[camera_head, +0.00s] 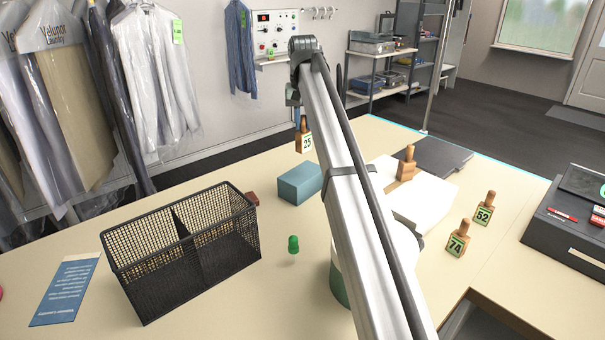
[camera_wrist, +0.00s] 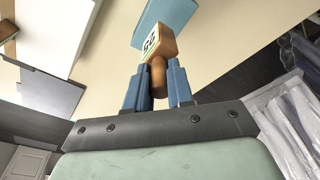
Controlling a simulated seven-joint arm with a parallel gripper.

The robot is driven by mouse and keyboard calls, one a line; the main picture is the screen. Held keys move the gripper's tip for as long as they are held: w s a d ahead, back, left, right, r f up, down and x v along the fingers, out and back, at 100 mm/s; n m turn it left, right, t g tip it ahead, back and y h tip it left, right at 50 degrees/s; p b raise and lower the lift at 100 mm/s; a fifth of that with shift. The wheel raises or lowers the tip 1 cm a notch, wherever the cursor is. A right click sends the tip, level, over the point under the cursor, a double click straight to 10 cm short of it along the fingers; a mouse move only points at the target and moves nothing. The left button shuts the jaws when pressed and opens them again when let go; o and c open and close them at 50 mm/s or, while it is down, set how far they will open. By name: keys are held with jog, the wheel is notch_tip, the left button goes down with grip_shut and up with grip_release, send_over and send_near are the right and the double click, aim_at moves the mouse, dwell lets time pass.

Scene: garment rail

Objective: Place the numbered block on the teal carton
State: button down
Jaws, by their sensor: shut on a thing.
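A wooden block with a white label reading 25 (camera_head: 305,142) hangs upright from my gripper in the head view, a little above and behind the teal carton (camera_head: 300,183). In the wrist view my gripper (camera_wrist: 158,85) is shut on the knobbed handle of the numbered block (camera_wrist: 158,47). The teal carton shows just beyond the block in the wrist view (camera_wrist: 170,15). The carton's top is bare in the head view. The block appears apart from it. My arm hides most of the gripper in the head view.
Stamps numbered 74 (camera_head: 458,240) and 52 (camera_head: 484,210) stand at the right. Bagged garments hang at the left.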

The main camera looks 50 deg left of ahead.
notch_tip(320, 180, down, 9)
jog(key=w+a+m, duration=0.1)
jog(key=a, duration=0.1)
jog(key=shift+w, duration=0.25)
dwell(0.6)
jog(key=c, duration=1)
grip_release()
jog(key=shift+f, duration=0.1)
jog(key=r, duration=0.4)
jog(key=s+r, duration=0.1)
jog(key=r, duration=0.3)
jog(key=d+r, duration=0.1)
jog(key=r, duration=0.3)
jog(key=shift+s+d+r, duration=0.1)
jog(key=shift+s, duration=0.05)
